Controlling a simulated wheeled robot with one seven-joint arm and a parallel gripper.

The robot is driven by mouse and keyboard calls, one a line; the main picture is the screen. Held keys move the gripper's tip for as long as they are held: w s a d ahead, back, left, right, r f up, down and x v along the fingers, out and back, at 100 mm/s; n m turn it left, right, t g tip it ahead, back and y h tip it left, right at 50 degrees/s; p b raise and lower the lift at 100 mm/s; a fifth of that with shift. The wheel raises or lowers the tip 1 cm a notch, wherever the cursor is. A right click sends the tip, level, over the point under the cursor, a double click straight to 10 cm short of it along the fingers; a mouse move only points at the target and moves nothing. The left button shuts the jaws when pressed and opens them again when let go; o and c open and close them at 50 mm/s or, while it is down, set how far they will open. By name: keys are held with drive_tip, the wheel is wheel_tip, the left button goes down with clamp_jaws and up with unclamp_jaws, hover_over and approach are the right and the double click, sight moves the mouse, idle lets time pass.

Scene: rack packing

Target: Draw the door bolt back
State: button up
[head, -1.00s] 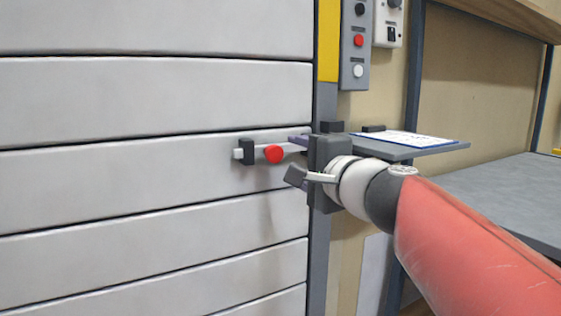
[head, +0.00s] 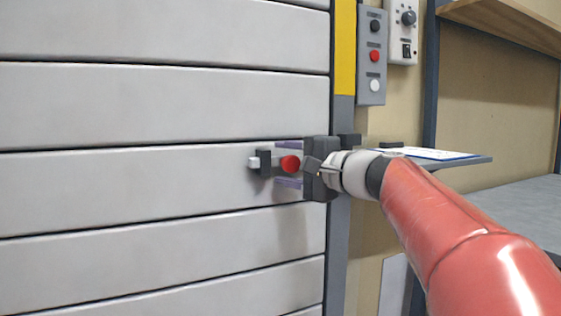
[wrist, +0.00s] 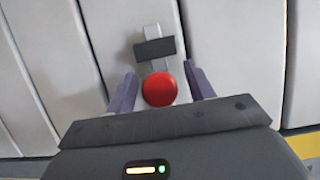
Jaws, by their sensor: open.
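The door bolt is a pale bar (head: 253,162) with a red round knob (head: 290,164), held by a dark bracket (head: 264,163) on the white slatted door (head: 150,190). My gripper (head: 289,164) is open at the door, with one purple finger above the knob and one below. In the wrist view the red knob (wrist: 159,89) lies between the two spread fingers of my gripper (wrist: 160,92), with a gap on each side. The dark bracket (wrist: 155,48) and bar (wrist: 151,31) show beyond it. My gripper's body hides the bolt's right end in the head view.
A yellow and grey post (head: 344,60) edges the door on the right. A button box (head: 373,57) and a dial box (head: 404,30) are mounted above. A grey shelf (head: 470,163) with a clipboard (head: 436,153) sits behind my arm.

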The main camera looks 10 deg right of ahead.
drive_tip(key=shift+w+a, duration=0.25)
drive_tip(key=shift+a, duration=0.05)
clamp_jaws()
drive_tip(key=shift+w+d+f+b, duration=0.1)
drive_tip(key=shift+d+f+b, duration=0.05)
drive_tip(key=shift+d+b, duration=0.15)
drive_tip(key=shift+w+d, duration=0.1)
drive_tip(key=shift+d, duration=0.2)
unclamp_jaws()
drive_tip(key=b+v, duration=0.1)
drive_tip(key=v, duration=0.7)
